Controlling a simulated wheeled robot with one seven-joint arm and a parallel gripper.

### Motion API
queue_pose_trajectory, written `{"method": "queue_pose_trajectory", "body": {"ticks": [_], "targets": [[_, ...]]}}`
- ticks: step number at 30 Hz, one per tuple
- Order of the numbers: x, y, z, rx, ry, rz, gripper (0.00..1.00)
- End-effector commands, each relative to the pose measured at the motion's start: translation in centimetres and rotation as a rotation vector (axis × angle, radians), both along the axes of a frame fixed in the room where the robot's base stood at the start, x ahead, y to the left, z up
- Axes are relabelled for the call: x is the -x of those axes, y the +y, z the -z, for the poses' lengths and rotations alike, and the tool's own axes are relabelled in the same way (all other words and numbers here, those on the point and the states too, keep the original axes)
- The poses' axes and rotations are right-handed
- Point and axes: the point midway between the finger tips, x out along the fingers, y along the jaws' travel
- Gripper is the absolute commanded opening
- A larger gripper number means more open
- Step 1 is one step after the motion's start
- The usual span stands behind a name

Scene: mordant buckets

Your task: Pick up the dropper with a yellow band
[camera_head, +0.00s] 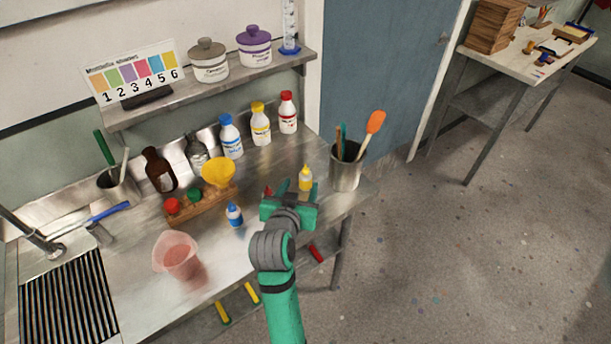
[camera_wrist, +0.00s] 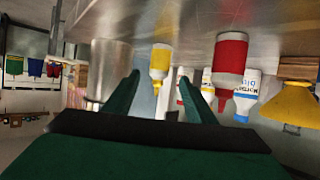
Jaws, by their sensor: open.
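The dropper with a yellow band (camera_head: 305,179) is a small white bottle with a yellow tip, upright near the right end of the steel bench. It also shows in the wrist view (camera_wrist: 160,62), which looks upside down, between and beyond my fingers. My gripper (camera_head: 290,197) is just in front of it, green, with fingers apart; in the wrist view (camera_wrist: 159,82) nothing is between the fingertips. A red-banded dropper (camera_wrist: 230,58) is right of the fingers there; in the head view it is partly hidden by my gripper. A blue-banded dropper (camera_head: 234,215) stands to the left.
A steel cup of tools (camera_head: 346,170) stands close right of the yellow dropper. A wooden rack (camera_head: 200,205) with a yellow funnel (camera_head: 218,172) and a pink beaker (camera_head: 177,257) are left. Blue, yellow and red bottles (camera_head: 261,124) line the back, below a shelf.

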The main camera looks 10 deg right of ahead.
Motion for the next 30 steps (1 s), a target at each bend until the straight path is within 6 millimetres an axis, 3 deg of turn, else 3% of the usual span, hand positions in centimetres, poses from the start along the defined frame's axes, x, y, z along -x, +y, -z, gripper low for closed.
{"method": "queue_pose_trajectory", "body": {"ticks": [11, 19, 29, 30], "targets": [[-2.8, -1.5, 1.1, 0.000, 0.000, 0.003, 0.50], [-5.9, -3.2, 2.2, 0.001, -0.001, 0.004, 0.50], [-6.5, -3.4, 2.5, 0.001, -0.001, 0.003, 0.50], [-6.5, -3.4, 2.5, 0.001, -0.001, 0.003, 0.46]]}}
